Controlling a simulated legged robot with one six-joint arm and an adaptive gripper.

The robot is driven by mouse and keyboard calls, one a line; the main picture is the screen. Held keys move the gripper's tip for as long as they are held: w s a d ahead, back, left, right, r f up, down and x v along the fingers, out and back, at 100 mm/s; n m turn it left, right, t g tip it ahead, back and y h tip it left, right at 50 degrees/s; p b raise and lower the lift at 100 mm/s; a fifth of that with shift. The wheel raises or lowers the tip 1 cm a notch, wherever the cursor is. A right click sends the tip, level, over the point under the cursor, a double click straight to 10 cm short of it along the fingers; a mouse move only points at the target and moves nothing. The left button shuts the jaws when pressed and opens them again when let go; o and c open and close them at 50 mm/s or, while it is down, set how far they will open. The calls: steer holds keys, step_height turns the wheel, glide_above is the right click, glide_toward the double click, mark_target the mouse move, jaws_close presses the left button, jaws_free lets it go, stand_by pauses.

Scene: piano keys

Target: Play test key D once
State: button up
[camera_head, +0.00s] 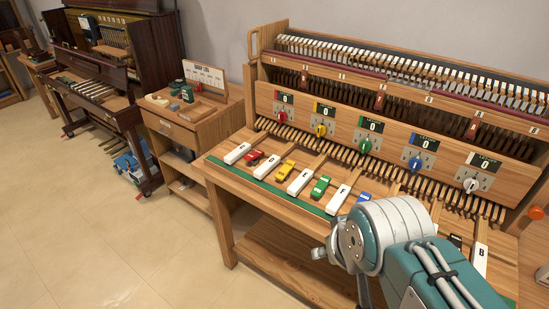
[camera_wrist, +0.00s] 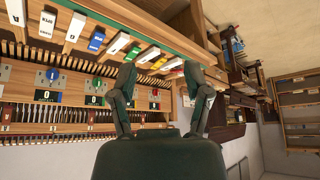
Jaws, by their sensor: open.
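The test bench (camera_head: 225,178) has a row of white lettered keys with coloured blocks between them. By order from the left, key D (camera_head: 267,168) is the second white key, between the red block (camera_head: 253,158) and yellow block (camera_head: 285,170); its letter is too small to be sure of. It appears to be the white key (camera_wrist: 176,64) beyond the yellow block in the wrist view, which is inverted. My gripper (camera_wrist: 160,75) is open and empty, its two fingers apart. In the head view my arm covers the bench's front right, well right of key D.
The displays above the keys read 0, with red (camera_head: 282,117), yellow (camera_head: 321,130), green (camera_head: 365,146), blue (camera_head: 415,164) and white (camera_head: 471,184) knobs. A side cabinet (camera_head: 200,128) and an upright piano (camera_head: 105,65) stand left. The floor (camera_head: 110,225) in front is clear.

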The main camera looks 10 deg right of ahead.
steer(key=shift+d, duration=0.1)
jaws_close()
stand_by(0.9)
